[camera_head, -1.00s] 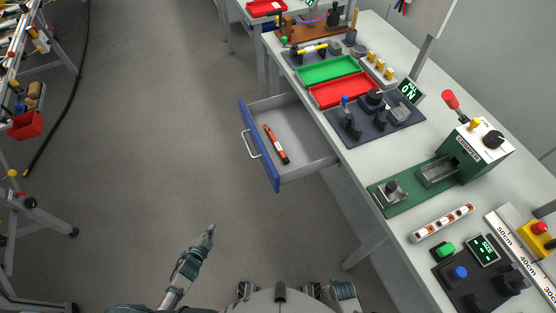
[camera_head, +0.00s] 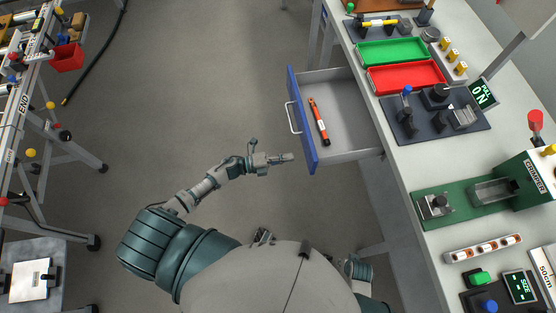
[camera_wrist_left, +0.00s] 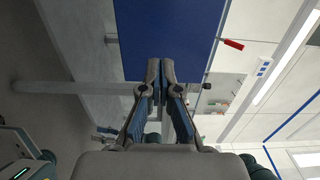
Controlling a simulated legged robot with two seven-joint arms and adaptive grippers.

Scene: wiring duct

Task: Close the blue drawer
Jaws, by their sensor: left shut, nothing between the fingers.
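The blue drawer (camera_head: 302,120) is pulled out from the workbench, with its blue front facing left and a pale handle (camera_head: 292,118) on it. An orange and black tool (camera_head: 318,121) lies inside the drawer. My left gripper (camera_head: 290,157) is shut and empty, pointing right, close to the near end of the drawer front. In the left wrist view the shut fingertips (camera_wrist_left: 160,66) show in front of the blue drawer front (camera_wrist_left: 165,35). I cannot tell whether they touch it. My right gripper is not seen.
The workbench (camera_head: 405,155) runs along the right, with green (camera_head: 392,50) and red (camera_head: 406,76) trays and a dark fixture panel (camera_head: 436,115) on it. A rack with a red bin (camera_head: 67,57) stands at the left. The floor left of the drawer is clear.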

